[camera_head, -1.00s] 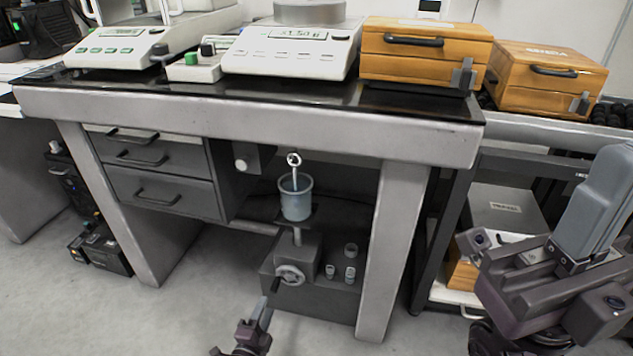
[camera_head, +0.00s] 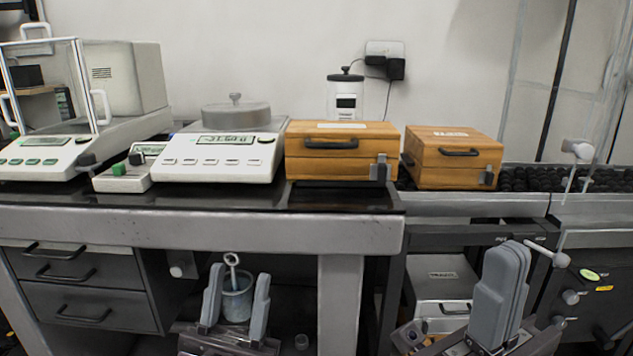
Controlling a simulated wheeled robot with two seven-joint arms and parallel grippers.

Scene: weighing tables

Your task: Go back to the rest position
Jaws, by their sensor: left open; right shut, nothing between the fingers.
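My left gripper (camera_head: 236,300) is at the bottom centre of the head view, in front of the table's open knee space. Its two grey fingers stand upright and apart, with nothing between them. A grey-blue beaker (camera_head: 238,306) with a ringed rod in it shows behind and between the fingers, and they look apart from it. My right gripper (camera_head: 503,290) is at the lower right, its fingers upright and closed together, holding nothing. It stands in front of the lower shelf and the grey box there.
The weighing table (camera_head: 200,230) carries a balance with a round pan lid (camera_head: 225,160), a glass-walled balance (camera_head: 50,155) and a wooden case (camera_head: 340,150). A second wooden case (camera_head: 452,155) sits to its right. Drawers (camera_head: 80,290) are under the table's left. A grey box (camera_head: 440,285) sits low at right.

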